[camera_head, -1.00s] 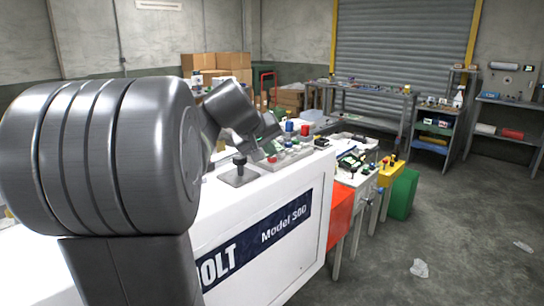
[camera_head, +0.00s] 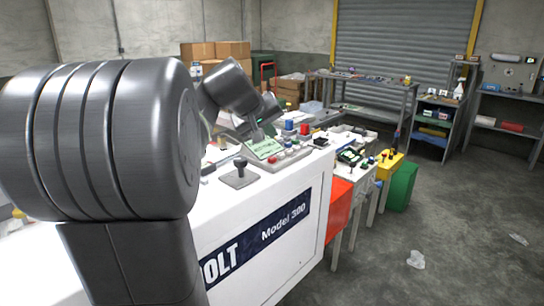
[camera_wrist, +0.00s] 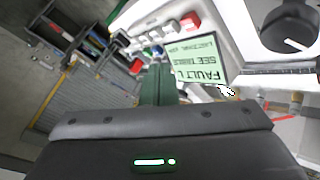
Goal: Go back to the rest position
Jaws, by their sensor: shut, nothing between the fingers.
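My gripper (camera_wrist: 158,84) shows in the wrist view as a dark green pair of fingers, closed together and empty. In the head view my gripper (camera_head: 257,132) is small, beyond my arm's large grey joint, and sits over the control panel of the white machine (camera_head: 265,235). The panel's green display (camera_head: 265,148) is close to the fingertips; whether they touch it I cannot tell. My arm hides much of the machine's left side.
Red and blue buttons (camera_head: 289,127) lie behind the display. A red box (camera_head: 339,207), a yellow box (camera_head: 388,166) and a green bin (camera_head: 402,187) stand to the right. The grey floor at right is mostly clear.

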